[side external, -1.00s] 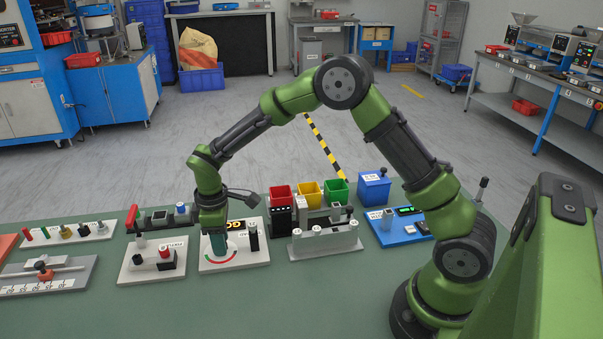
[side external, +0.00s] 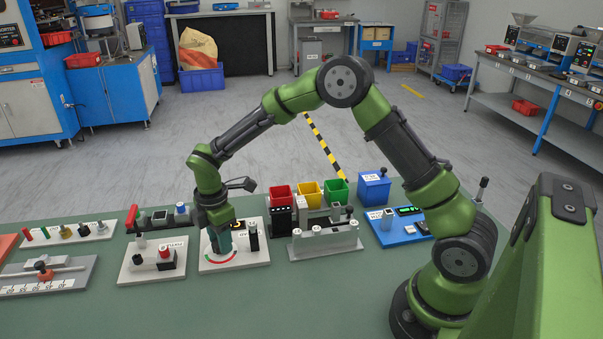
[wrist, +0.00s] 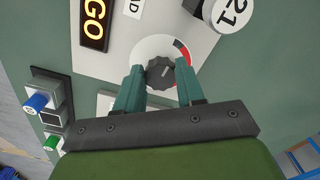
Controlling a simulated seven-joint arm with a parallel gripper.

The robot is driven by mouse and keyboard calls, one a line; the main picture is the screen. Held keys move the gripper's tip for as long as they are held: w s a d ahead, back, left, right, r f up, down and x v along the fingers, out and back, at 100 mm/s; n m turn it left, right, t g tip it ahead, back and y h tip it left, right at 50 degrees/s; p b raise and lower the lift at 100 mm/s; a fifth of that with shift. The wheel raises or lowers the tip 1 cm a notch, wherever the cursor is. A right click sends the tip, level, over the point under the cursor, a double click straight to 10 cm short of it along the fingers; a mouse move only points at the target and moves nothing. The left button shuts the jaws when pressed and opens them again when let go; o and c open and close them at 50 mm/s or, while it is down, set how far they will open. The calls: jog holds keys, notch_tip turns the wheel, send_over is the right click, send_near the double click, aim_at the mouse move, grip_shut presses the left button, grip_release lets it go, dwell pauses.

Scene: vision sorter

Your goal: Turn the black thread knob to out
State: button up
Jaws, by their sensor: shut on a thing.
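The black knob (wrist: 158,73) sits on a round white dial with a red and dark arc (wrist: 182,52), on a white panel (wrist: 203,45). In the wrist view its pale pointer line slants up and slightly right. My gripper (wrist: 160,74) has its two teal fingers on either side of the knob, shut on it. In the side view my gripper (side external: 221,241) points down at the white panel (side external: 252,260), and the knob is hidden by the fingers. A red arc (side external: 222,259) shows in front of them.
A GO display (wrist: 95,22) is beside the dial. A panel with a red button (side external: 165,251) stands left, a grey fixture (side external: 330,243) right.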

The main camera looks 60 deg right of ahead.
jog(key=shift+r, duration=0.1)
dwell(0.3)
jog(key=o, duration=1.1)
jog(key=shift+c, duration=0.2)
notch_tip(320, 180, up, 17)
jog(key=s+d+r+m+t, duration=0.1)
jog(key=s+m+t, duration=0.1)
jog(key=s+m, duration=0.4)
jog(key=s+d+r+m+t+y, duration=0.1)
jog(key=s+d+r+m+t, duration=0.1)
jog(key=s+m, duration=0.4)
jog(key=s+d+r+m+t+y, duration=0.1)
jog(key=s+d+m+t, duration=0.1)
jog(key=s+m, duration=0.5)
jog(key=s+t, duration=0.1)
jog(key=s, duration=0.3)
jog(key=shift+s+r, duration=0.15)
jog(key=shift+r, duration=0.15)
